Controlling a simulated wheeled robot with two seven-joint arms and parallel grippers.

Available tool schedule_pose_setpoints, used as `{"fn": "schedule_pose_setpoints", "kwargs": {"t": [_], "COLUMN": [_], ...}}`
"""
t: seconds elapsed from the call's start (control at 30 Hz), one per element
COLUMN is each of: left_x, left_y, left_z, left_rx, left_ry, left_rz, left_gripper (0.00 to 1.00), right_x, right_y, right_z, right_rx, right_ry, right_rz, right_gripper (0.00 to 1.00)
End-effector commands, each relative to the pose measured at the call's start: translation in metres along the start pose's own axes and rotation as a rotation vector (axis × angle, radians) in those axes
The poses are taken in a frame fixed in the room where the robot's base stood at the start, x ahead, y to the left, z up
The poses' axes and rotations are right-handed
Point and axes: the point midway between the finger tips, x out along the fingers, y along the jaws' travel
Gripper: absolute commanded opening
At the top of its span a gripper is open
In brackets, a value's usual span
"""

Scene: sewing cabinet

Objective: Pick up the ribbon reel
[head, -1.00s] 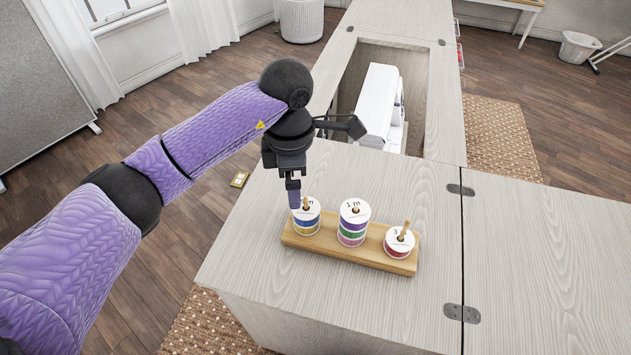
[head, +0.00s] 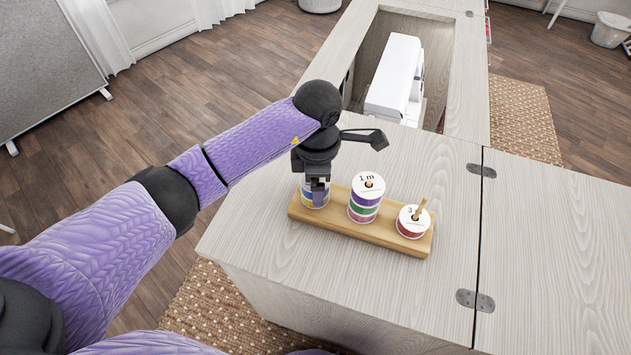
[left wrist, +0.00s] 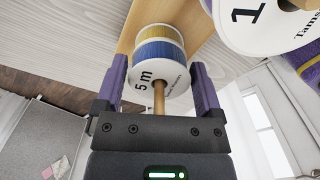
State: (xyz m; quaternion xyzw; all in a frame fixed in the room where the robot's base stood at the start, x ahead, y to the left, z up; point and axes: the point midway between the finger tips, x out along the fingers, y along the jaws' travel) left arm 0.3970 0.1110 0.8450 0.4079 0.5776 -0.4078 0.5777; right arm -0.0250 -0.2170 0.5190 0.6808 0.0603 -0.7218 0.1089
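Ribbon reels with white flanges sit on pegs of a wooden rack on the cabinet top. The left stack (head: 314,197), with blue and yellow ribbon, is partly hidden by my left gripper (head: 317,200) in the head view. In the left wrist view its top reel (left wrist: 160,60) has a "5 m" label and a peg through it. My left gripper (left wrist: 161,85) is open, pointing down, with one finger on each side of this reel. Whether the fingers touch it is unclear. The middle stack (head: 364,207) is labelled "1 m"; the right red reel (head: 410,227) is labelled "3". My right gripper is not in view.
The wooden rack (head: 345,227) lies near the front left of the cabinet top (head: 420,165). A white sewing machine (head: 397,80) stands in the opening behind. The middle stack stands close to the right of my left gripper. The cabinet's right leaf (head: 560,230) is clear.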

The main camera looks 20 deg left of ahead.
Motion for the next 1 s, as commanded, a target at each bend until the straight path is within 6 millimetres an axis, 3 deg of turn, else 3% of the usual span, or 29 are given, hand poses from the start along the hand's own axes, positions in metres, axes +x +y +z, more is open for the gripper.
{"fn": "schedule_pose_setpoints", "kwargs": {"t": [0.03,0.3,0.53,0.8,1.0], "left_x": [0.0,0.0,-0.006,-0.076,-0.101], "left_y": [0.0,0.0,0.001,0.001,0.0], "left_z": [0.0,0.0,0.0,0.0,0.0], "left_rx": [0.0,0.0,-0.001,0.0,0.0], "left_ry": [0.0,0.0,0.0,-0.002,0.0], "left_rz": [0.0,0.0,0.002,0.006,0.001], "left_gripper": [0.75,0.21,0.21,0.21,0.21], "right_x": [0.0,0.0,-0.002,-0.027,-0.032], "right_y": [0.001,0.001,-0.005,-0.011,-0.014], "right_z": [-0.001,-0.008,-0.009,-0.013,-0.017], "right_rx": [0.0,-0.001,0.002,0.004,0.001], "right_ry": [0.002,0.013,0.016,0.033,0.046], "right_rz": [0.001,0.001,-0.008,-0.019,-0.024], "right_gripper": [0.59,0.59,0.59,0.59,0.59]}}
